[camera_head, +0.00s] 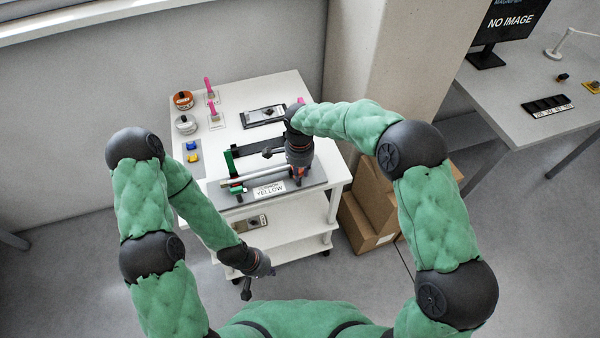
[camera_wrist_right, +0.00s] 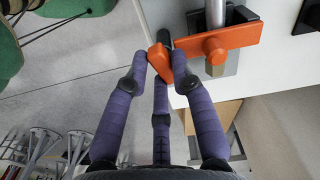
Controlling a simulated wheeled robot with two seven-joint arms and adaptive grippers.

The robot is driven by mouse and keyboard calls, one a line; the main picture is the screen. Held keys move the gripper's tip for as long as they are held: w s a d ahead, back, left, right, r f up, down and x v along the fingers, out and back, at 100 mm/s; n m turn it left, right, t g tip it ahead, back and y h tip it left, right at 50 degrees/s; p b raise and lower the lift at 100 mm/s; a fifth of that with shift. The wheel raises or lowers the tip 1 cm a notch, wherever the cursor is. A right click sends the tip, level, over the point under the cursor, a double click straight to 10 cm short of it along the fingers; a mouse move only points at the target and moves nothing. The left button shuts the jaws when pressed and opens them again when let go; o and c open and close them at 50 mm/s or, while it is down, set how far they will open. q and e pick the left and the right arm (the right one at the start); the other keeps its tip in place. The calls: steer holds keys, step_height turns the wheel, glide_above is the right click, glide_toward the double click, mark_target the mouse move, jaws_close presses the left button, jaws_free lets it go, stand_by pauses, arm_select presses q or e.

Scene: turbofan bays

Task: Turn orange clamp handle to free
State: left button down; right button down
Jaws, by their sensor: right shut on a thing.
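The orange clamp handle (camera_wrist_right: 163,58) is between the fingertips of my right gripper (camera_wrist_right: 161,68) in the right wrist view. It joins an orange clamp body (camera_wrist_right: 228,42) around a grey metal rod (camera_wrist_right: 216,12). In the head view my right gripper (camera_head: 298,176) points down at the right end of the fixture (camera_head: 316,178) on the white trolley, and mostly hides the clamp. My left gripper (camera_head: 250,284) hangs low in front of the trolley, apart from everything; its finger opening is too small to tell.
Cardboard boxes (camera_head: 370,205) stand right of the trolley. A desk (camera_head: 510,85) is at far right.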

steer(key=shift+m+b, duration=0.5)
steer(key=shift+m, duration=1.1)
steer(key=c, duration=1)
jaws_free()
steer(key=shift+c, duration=0.2)
step_height(320, 180, up, 12)
